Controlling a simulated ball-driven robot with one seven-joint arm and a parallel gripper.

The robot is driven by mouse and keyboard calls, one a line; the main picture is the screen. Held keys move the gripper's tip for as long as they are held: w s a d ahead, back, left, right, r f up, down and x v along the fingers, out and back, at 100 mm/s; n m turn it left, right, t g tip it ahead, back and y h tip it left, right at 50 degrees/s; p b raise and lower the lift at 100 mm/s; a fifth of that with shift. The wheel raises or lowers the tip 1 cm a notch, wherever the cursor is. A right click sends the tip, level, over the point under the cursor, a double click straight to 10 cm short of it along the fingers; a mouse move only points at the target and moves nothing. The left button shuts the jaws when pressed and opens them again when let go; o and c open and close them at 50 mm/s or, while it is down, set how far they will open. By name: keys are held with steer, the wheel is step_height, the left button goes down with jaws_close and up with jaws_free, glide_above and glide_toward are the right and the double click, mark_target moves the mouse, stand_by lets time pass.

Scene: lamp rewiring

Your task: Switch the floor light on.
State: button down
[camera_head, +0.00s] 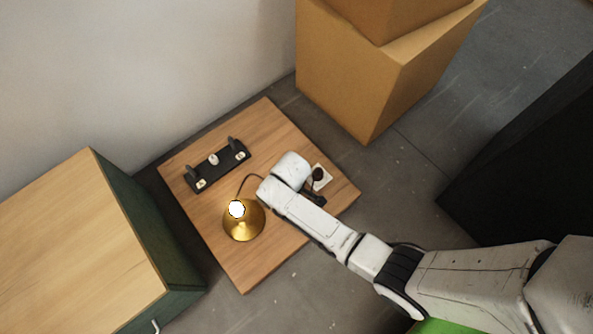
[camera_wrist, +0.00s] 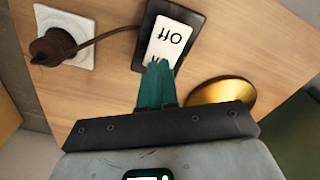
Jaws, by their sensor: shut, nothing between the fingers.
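The floor light has a brass base (camera_head: 243,226) and a bright white bulb (camera_head: 237,209); it stands on a wooden board. Its brass base also shows at the right in the wrist view (camera_wrist: 232,90). A white rocker switch (camera_wrist: 172,40) in a black housing is marked "Off" at its far end; my fingertips partly cover the lettering at its near end. My gripper (camera_wrist: 157,66) is shut and empty, its teal fingertips at the rocker's near end, seemingly touching it. In the head view my arm hides the gripper and most of the switch.
A brown plug sits in a white wall-type socket (camera_wrist: 65,38) beside the switch, with a cord running to the housing. A black strip (camera_head: 217,166) with small white pieces lies on the wooden board (camera_head: 250,277). Cardboard boxes (camera_head: 345,75) and a green-sided cabinet (camera_head: 150,235) flank it.

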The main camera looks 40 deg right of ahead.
step_height(320, 180, up, 6)
steer(key=p, duration=0.5)
steer(key=shift+f+p, duration=0.2)
steer(key=shift+p, duration=0.1)
stand_by(0.3)
